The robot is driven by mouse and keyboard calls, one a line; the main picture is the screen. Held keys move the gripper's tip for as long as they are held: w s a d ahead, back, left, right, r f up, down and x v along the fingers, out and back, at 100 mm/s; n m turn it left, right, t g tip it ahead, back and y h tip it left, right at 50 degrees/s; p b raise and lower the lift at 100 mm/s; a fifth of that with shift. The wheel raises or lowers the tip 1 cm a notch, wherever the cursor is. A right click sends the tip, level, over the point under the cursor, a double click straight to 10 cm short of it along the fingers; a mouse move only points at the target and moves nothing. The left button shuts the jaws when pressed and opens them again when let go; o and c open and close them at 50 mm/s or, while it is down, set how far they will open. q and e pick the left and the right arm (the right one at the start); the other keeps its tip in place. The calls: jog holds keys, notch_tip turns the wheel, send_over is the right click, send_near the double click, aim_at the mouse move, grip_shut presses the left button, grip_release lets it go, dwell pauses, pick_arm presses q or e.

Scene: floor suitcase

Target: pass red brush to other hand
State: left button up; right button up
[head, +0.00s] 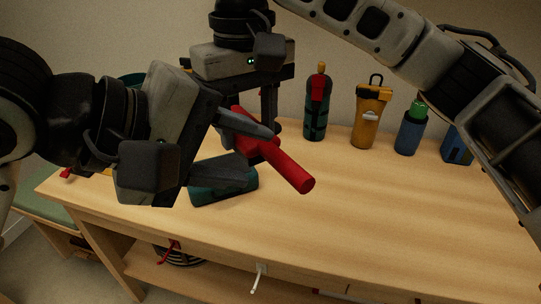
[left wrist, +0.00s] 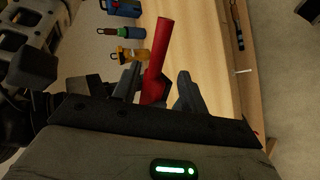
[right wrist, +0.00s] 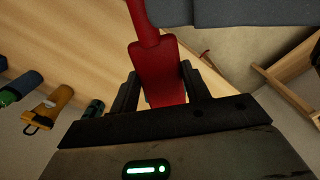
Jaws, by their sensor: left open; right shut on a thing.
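The red brush (head: 290,168) is held above the table, tilted, its round handle pointing down and right in the head view. My right gripper (right wrist: 158,82) is shut on the brush's wider part, which sits between its fingers in the right wrist view. My left gripper (head: 259,155) is open, its two fingers spread on either side of the brush in the head view. In the left wrist view the brush (left wrist: 157,55) shows between the open left fingers (left wrist: 160,80), with the handle reaching away. Whether a left finger touches it I cannot tell.
A teal case (head: 215,196) lies on the wooden table (head: 400,215) below the left gripper. A dark red-and-green bottle (head: 318,105), an orange bottle (head: 368,120), a blue bottle with a green top (head: 410,130) and a blue item (head: 457,145) stand at the back. The right front is clear.

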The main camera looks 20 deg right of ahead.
aim_at(270, 161)
pick_arm(q)
jog(key=x, duration=0.6)
jog(key=shift+w+d, duration=0.1)
jog(key=shift+d, duration=0.1)
jog(key=shift+f, duration=0.1)
grip_shut()
pick_arm(e)
jog(key=o, duration=1.1)
